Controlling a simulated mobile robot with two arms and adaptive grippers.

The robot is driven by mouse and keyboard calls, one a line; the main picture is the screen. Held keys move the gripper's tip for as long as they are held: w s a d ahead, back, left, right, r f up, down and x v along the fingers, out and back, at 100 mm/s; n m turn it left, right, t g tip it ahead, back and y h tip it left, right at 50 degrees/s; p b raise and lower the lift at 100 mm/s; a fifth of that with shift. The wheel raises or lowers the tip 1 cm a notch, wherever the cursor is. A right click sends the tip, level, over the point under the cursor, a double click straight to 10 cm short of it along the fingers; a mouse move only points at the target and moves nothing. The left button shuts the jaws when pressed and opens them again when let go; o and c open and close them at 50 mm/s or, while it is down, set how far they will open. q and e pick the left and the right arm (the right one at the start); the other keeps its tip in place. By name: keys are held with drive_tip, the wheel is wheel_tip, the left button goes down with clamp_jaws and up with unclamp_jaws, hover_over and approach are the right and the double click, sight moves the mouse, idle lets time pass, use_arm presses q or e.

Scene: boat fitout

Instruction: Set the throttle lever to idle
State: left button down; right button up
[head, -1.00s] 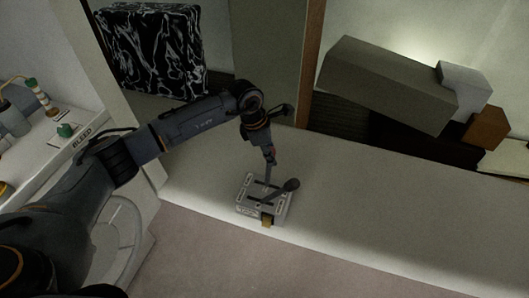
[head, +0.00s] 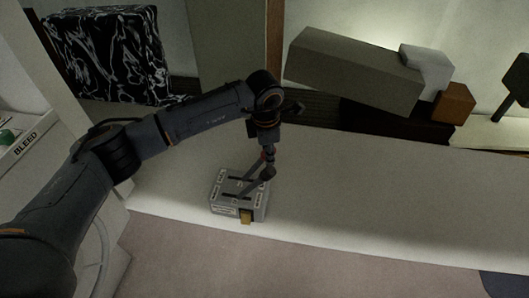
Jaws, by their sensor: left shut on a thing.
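A grey lever control box (head: 239,208) with labels and two slots sits on the pale counter near its front edge. One lever with a round black knob (head: 267,173) leans up and to the right. A second, thinner lever (head: 251,176) with a red tip rises beside it and also leans right; I take it for the throttle lever. My left gripper (head: 267,157) comes down from above and is shut on the red-tipped lever's upper end. The fingers hide much of that tip. The labels are too small to read. My right gripper is out of view.
The counter (head: 380,195) is clear to the right of the box. A large grey block (head: 350,70), a light block (head: 426,66) and a brown block (head: 454,102) stand behind it. A black-and-white patterned block (head: 108,55) is at back left, a "BLEED" panel (head: 28,142) at far left.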

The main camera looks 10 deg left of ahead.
use_arm(q)
drive_tip(key=shift+s+d+f, duration=0.15)
drive_tip(key=shift+s+d, duration=0.05)
drive_tip(key=shift+d, duration=0.15)
drive_tip(key=c, duration=1.2)
unclamp_jaws()
drive_tip(key=shift+o, duration=0.8)
drive_tip(key=shift+w+d, duration=0.1)
drive_tip(key=shift+d, duration=0.05)
drive_tip(key=shift+a+r, duration=0.2)
drive_tip(key=shift+r, duration=0.1)
wheel_tip(320, 180, up, 11)
drive_tip(key=s, duration=0.1)
drive_tip(key=shift+s+r, duration=0.2)
drive_tip(key=shift+s, duration=0.15)
